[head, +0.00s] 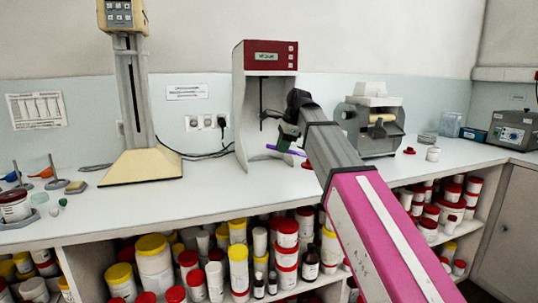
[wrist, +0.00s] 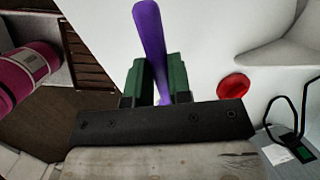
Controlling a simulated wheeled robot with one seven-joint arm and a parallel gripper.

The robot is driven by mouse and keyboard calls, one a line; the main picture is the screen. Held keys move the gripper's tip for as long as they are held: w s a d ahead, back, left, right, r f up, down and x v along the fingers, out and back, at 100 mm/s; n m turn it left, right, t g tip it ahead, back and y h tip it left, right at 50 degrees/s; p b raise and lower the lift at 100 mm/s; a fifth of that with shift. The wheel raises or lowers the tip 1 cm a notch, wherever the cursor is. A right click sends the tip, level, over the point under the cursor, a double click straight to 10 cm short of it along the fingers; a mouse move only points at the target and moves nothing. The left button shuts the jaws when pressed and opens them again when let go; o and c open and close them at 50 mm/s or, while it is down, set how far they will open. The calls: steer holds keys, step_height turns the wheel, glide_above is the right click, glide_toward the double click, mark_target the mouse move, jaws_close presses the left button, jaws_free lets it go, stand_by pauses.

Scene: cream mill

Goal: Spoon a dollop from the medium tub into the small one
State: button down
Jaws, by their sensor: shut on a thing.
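My gripper (head: 288,136) is shut on a purple spoon-like tool (head: 272,148), held above the counter in front of the red-topped machine. A small white tub (head: 433,154) stands on the counter at right, beside a red lid (head: 409,151). Another red lid (head: 308,165) lies near my arm; a red lid also shows in the wrist view (wrist: 233,86). I cannot tell which tub is the medium one; my arm hides part of the counter.
The red-and-white machine (head: 265,56) stands behind my gripper, with a grey mill (head: 372,125) to its right. A tall stand (head: 139,165) is at left. Many tubs fill shelves below. The counter's left middle is clear.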

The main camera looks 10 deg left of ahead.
steer(key=w+d+r+m+t+y, duration=0.2)
steer(key=w+d+r+m+t, duration=0.15)
steer(key=w+d, duration=0.55)
steer(key=w+d+r+m+t+y, duration=0.2)
steer(key=w+d+r+m+t, duration=0.15)
steer(key=w+d, duration=0.6)
step_height(320, 180, down, 7)
steer(key=s+d+g, duration=0.1)
steer(key=shift+s+n, duration=0.4)
steer(key=shift+d+r, duration=0.1)
steer(key=shift+r, duration=0.05)
step_height(320, 180, up, 6)
stand_by(0.9)
steer(key=shift+s, duration=0.1)
stand_by(1.5)
